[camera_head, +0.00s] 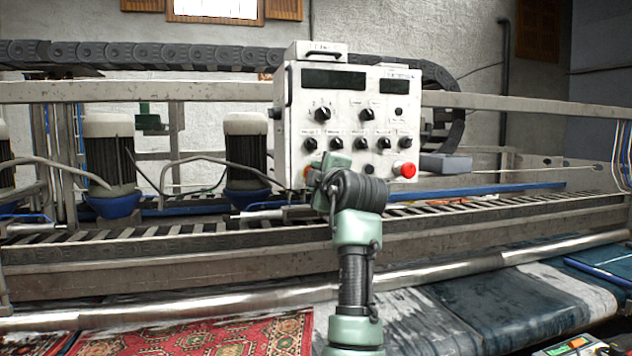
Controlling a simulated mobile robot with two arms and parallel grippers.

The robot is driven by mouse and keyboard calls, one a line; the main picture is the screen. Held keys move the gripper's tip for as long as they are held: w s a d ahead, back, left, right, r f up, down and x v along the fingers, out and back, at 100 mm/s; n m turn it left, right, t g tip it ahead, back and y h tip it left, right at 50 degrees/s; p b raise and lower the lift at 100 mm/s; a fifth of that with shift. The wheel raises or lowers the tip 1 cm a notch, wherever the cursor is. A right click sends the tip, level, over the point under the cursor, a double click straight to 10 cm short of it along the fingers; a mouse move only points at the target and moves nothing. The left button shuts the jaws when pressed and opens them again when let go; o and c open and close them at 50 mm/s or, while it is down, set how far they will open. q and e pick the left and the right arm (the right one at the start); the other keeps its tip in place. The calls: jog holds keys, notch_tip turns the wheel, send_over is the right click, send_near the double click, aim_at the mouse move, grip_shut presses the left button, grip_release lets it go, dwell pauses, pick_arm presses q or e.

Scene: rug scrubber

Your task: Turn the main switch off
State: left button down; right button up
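The white control box (345,100) stands at the middle of the machine, with two dark displays and several black rotary knobs. A larger-looking black knob (322,114) is at its upper left, and a red round button (404,170) is at its lower right. The labels are too small to read, so I cannot tell which control is the main switch. An arm, seemingly my right, rises from the bottom. Its gripper (324,168) is at the box's lower left, largely hidden by the wrist. A small orange-red part (307,170) shows beside it. Contact is unclear. My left gripper is out of view.
A long metal frame (150,250) with a roller crosses in front of the box. Motors (247,150) with cables stand left of it. A black cable chain (150,56) runs above.

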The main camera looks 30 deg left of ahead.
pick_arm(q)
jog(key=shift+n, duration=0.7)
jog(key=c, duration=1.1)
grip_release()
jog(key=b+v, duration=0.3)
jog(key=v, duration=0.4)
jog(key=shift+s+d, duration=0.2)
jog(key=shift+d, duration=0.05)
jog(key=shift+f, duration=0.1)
